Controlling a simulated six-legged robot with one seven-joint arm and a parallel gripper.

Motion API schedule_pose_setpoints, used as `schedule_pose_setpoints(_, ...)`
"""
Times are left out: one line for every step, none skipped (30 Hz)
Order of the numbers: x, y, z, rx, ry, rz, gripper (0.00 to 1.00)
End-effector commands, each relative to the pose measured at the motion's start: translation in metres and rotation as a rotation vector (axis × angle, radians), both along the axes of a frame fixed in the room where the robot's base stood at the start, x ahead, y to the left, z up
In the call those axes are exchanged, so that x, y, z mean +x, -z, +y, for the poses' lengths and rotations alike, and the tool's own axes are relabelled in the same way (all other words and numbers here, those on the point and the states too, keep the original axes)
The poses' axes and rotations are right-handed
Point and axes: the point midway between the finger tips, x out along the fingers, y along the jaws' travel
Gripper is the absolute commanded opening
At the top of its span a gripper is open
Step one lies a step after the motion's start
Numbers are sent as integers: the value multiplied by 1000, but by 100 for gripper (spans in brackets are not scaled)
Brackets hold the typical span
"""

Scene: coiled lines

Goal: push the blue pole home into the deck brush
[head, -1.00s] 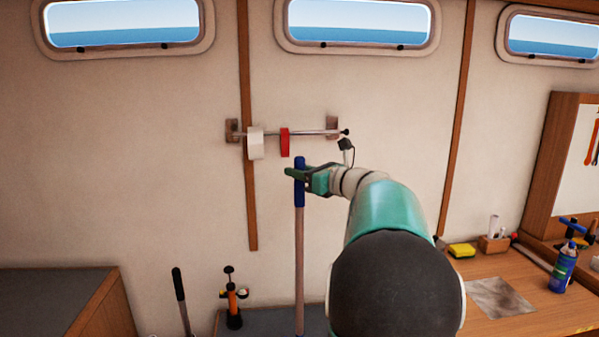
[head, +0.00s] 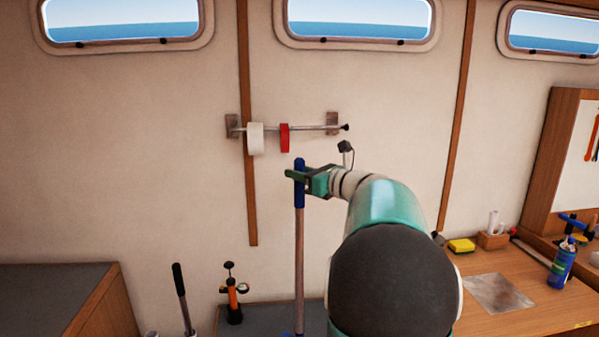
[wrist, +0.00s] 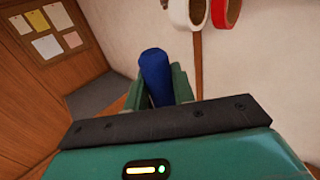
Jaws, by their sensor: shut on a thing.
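The blue pole stands upright in the head view, with a blue grip (head: 300,198) at its top and a pale brownish shaft (head: 299,265) below. My gripper (head: 298,175) is shut on the blue grip near its top end. In the wrist view the blue top of the pole (wrist: 155,72) sits between the two green fingers and rises above them. At the bottom edge of the head view a bit of blue (head: 297,334) shows at the foot of the shaft. The rest of the deck brush is out of the frame, so I cannot tell how the pole sits in it.
A wall rail (head: 310,129) with a white roll (head: 255,138) and a red roll (head: 285,138) is above the pole. A black-handled stick (head: 180,290) and an orange pump (head: 233,297) stand to the left. A wooden desk (head: 520,305) with a spray can (head: 562,268) is at right.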

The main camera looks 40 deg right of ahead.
Motion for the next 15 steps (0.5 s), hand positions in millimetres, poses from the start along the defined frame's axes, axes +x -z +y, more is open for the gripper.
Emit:
schedule_pose_setpoints(0,1,0,0,0,-1,0)
schedule_pose_setpoints(0,1,0,0,0,-1,0)
schedule_pose_setpoints(0,2,0,0,0,-1,0)
schedule_pose_setpoints(0,2,0,0,0,-1,0)
schedule_pose_setpoints(0,3,0,0,0,-1,0)
schedule_pose_setpoints(0,3,0,0,0,-1,0)
schedule_pose_setpoints(0,4,0,0,0,-1,0)
schedule_pose_setpoints(0,4,0,0,0,-1,0)
schedule_pose_setpoints(0,5,0,0,0,-1,0)
schedule_pose_setpoints(0,5,0,1,0,-1,0)
schedule_pose_setpoints(0,6,0,1,0,-1,0)
schedule_pose_setpoints(0,6,0,1,0,-1,0)
schedule_pose_setpoints(0,7,0,1,0,-1,0)
schedule_pose_setpoints(0,7,0,1,0,-1,0)
schedule_pose_setpoints(0,8,0,1,0,-1,0)
